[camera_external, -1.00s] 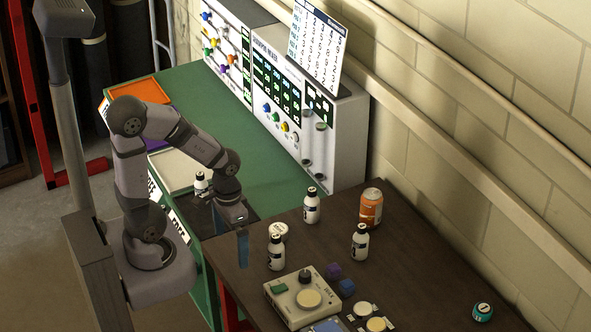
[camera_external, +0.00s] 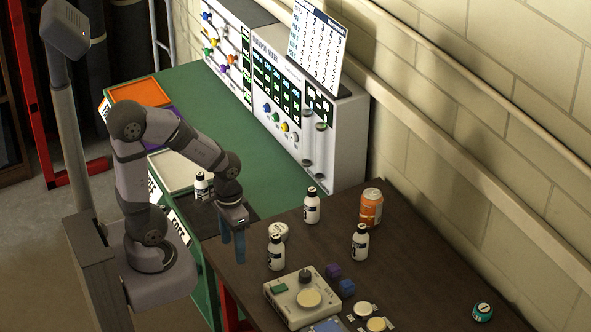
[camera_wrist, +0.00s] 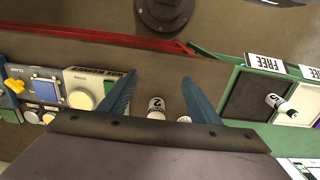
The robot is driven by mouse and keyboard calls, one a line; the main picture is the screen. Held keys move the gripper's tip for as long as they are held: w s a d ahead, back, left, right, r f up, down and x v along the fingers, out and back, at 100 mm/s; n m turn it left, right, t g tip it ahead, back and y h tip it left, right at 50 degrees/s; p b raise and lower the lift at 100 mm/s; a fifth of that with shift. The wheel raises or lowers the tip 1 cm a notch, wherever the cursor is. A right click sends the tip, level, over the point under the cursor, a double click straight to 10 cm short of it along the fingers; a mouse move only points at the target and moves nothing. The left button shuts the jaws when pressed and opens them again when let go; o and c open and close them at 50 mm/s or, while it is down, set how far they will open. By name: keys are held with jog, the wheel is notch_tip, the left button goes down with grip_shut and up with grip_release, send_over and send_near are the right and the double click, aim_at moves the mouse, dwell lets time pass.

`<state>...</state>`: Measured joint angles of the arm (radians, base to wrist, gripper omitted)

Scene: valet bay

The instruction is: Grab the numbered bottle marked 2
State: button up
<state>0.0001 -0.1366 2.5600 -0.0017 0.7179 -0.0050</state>
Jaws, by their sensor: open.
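A white bottle with a black cap and a "2" on it (camera_wrist: 156,108) shows between my fingers in the wrist view, nearer the palm edge than the fingertips. It appears to be the bottle (camera_external: 276,252) standing near the left edge of the brown table in the external view, where its number is too small to read. My gripper (camera_external: 233,252) is open and empty, above and to the left of that bottle, and apart from it. Its blue fingers (camera_wrist: 157,77) are spread wide in the wrist view.
A round white jar (camera_external: 281,231) stands close behind that bottle. Two similar bottles (camera_external: 311,207) (camera_external: 360,243), an orange can (camera_external: 371,207) and a control box (camera_external: 307,297) are on the table. Another bottle (camera_external: 203,187) stands on a dark tray beside my arm.

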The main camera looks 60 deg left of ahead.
notch_tip(320, 180, up, 5)
jog(key=s+d+f+n+g+h+b, duration=0.2)
jog(key=s+d+f+n+h+b, duration=0.15)
jog(key=f+n, duration=0.2)
notch_tip(320, 180, up, 4)
jog(key=n+t+h+b, duration=0.8)
jog(key=n+t, duration=0.7)
jog(key=n, duration=0.7)
send_over(276, 251)
jog(key=s+a+p, duration=0.1)
jog(key=s+a, duration=0.1)
jog(key=a, duration=0.2)
jog(key=shift+h, duration=0.35)
jog(key=f, duration=1.3)
jog(key=shift+w+f, duration=0.2)
jog(key=shift+f, duration=0.05)
jog(key=shift+d, duration=0.1)
